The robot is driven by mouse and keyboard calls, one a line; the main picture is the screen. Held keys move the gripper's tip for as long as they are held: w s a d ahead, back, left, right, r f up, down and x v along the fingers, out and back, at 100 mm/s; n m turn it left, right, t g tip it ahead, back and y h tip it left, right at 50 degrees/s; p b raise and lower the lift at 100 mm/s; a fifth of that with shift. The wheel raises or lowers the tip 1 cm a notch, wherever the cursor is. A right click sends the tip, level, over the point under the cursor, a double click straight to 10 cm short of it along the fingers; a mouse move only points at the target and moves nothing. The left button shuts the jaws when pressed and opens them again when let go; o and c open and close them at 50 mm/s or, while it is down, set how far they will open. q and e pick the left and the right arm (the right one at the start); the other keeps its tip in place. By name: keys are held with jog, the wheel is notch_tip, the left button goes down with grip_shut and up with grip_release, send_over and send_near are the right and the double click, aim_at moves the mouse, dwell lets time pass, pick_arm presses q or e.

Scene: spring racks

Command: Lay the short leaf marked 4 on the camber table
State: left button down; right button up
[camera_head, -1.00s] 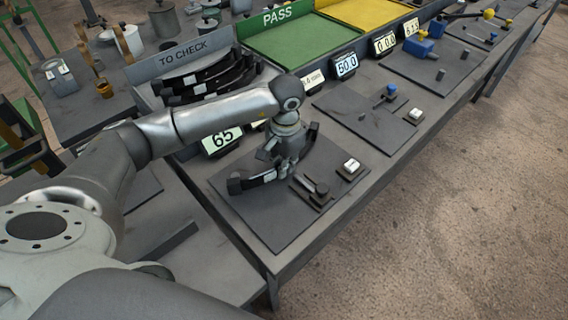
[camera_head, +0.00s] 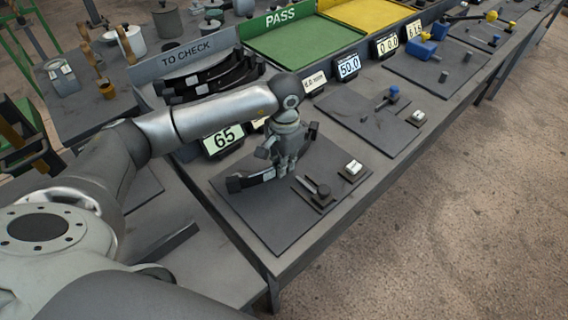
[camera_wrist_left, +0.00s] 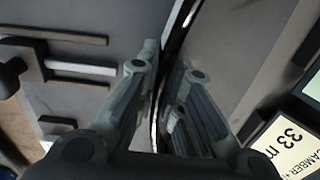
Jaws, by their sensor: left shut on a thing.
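My left gripper (camera_head: 283,169) points down over the dark flat plate (camera_head: 272,237) at the near end of the bench and is shut on a dark curved leaf (camera_head: 257,180). The leaf's ends stick out on both sides of the fingers, with a pale label on the left part; its number cannot be read. In the left wrist view the leaf (camera_wrist_left: 176,40) is a thin dark strip between the fingers (camera_wrist_left: 160,115). I cannot tell whether the leaf touches the plate. My right gripper is not in view.
A small lever fixture (camera_head: 315,192) and a white button (camera_head: 352,168) are right of the leaf. A display reading 65 (camera_head: 222,139) stands behind. The TO CHECK rack (camera_head: 190,52) holds several dark leaves. The green PASS tray (camera_head: 305,42) is empty.

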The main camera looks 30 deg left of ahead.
pick_arm(q)
jog(key=shift+w+a+f+b, duration=0.1)
jog(key=shift+b, duration=0.2)
dwell(0.5)
jog(key=c, duration=1)
grip_release()
jog(key=shift+f, duration=0.1)
jog(key=shift+r+p, duration=1.8)
jog(key=shift+r, duration=2.25)
